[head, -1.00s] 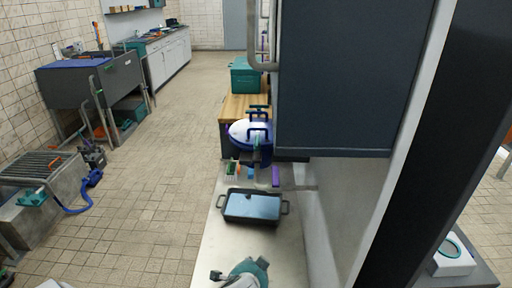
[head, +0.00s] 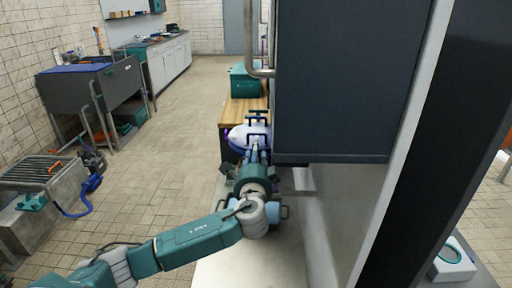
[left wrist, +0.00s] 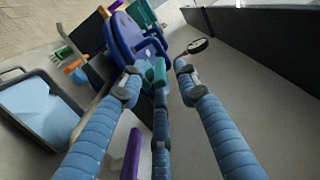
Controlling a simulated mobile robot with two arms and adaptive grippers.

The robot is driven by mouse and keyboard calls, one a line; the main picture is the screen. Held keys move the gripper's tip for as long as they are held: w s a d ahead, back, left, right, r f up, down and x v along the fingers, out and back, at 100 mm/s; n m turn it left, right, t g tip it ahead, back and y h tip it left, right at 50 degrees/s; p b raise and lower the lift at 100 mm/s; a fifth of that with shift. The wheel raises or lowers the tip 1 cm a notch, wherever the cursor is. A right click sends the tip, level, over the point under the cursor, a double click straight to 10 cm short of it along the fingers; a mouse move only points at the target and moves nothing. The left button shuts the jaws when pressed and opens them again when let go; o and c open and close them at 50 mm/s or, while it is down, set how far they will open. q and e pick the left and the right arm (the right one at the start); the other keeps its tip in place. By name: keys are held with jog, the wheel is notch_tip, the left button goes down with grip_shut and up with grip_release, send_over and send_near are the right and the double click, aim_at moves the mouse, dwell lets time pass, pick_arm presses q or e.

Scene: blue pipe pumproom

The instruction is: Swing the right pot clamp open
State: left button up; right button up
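The pot (head: 236,141) has a blue body and a pale lid with dark bars. It stands at the far end of the pale counter, partly hidden by my left arm. In the left wrist view the blue pot (left wrist: 125,38) shows at top centre, with a teal handle-like part (left wrist: 156,72) on its near side. I cannot tell for sure which clamp this is. My left gripper (head: 256,149) reaches to the pot's near side. In the left wrist view its fingers (left wrist: 158,72) are spread around the teal part, without a visible grip. My right gripper is not in view.
A purple item (left wrist: 132,152) lies below the fingers. A dark cabinet (head: 330,80) overhangs the counter on the right. A teal box (head: 244,82) stands behind the pot.

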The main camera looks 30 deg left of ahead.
pick_arm(q)
jog(key=shift+x, duration=1.35)
grip_shut()
jog(key=shift+f, duration=0.1)
